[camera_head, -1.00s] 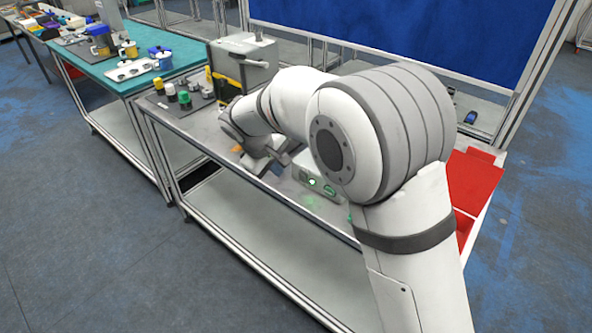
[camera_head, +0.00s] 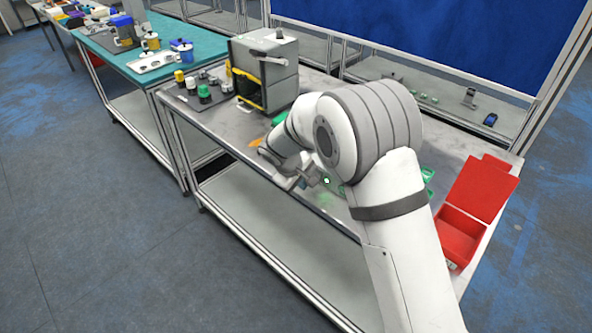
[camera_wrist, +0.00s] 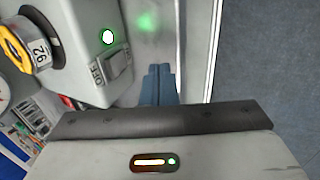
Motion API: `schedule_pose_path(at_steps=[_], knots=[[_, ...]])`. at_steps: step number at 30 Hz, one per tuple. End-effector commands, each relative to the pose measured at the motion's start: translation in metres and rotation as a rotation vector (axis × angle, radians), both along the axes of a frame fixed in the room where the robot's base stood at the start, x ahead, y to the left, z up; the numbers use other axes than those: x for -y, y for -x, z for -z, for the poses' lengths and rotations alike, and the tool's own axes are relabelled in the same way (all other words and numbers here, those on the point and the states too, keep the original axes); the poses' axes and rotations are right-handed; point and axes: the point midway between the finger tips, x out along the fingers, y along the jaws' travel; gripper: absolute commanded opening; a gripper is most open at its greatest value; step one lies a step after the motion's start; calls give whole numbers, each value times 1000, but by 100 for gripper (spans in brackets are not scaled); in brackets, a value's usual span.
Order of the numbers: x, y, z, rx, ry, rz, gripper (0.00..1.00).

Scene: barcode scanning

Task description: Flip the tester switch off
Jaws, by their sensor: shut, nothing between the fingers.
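The tester is a light grey box, close up at the upper left of the wrist view (camera_wrist: 70,75). Its face carries a lit round green lamp (camera_wrist: 108,37) and a grey rocker switch (camera_wrist: 119,68) with the word OFF beside it. My gripper (camera_wrist: 158,72) is shut and empty, its dark blue-grey fingertips just right of and below the switch in the picture. I cannot tell whether they touch the tester. In the head view my gripper (camera_head: 287,183) is low over the bench's front edge, and my arm hides most of the tester; a green glow (camera_head: 326,181) shows beside it.
A yellow-ringed part marked 92 (camera_wrist: 20,48) is at the tester's left. On the bench (camera_head: 232,128) stand a grey machine with a yellow-edged opening (camera_head: 265,75), several small coloured parts and an open red box (camera_head: 462,232). The floor in front is clear.

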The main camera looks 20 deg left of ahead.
Motion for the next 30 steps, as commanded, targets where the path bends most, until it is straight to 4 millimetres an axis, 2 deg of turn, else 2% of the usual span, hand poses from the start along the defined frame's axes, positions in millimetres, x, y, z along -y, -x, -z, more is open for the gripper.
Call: schedule_pose_path(at_steps=[1, 3, 9, 30], knots=[[4, -10, -8, 2, -1, 4, 0], [8, -19, -9, 1, 0, 3, 0], [14, -34, -9, 1, -1, 0, 0], [18, -43, -10, 1, 0, 2, 0]])
